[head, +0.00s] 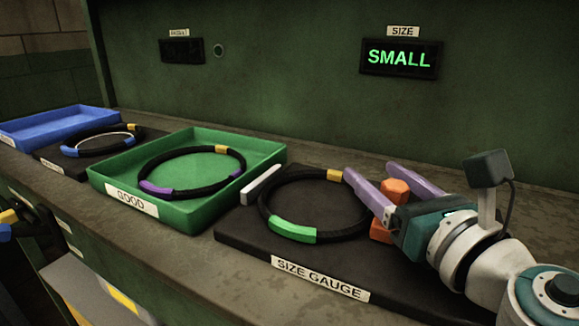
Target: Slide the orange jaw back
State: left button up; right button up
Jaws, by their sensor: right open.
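The orange jaw (397,189) stands on the right part of the black size gauge (244,240); my right gripper partly hides it. My right gripper (371,170) is open, its two purple fingers on either side of the jaw's upper part as seen here; contact cannot be told. A black ring (349,234) with green and yellow sections lies flat on the gauge, between a pale bar (261,185) on the left and the orange jaw. The near finger's tip overlaps the ring's far right edge in the picture. The lit size display (399,57) reads SMALL. My left gripper is out of view.
A green tray (272,158) labelled GOOD holds a ring with purple and yellow sections. Farther left, another ring (102,153) lies on a dark mat before a blue tray (55,117). A green wall rises behind; the bench's front edge is near.

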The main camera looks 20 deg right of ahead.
jog(key=shift+w, duration=0.1)
grip_shut()
dwell(0.6)
dwell(0.8)
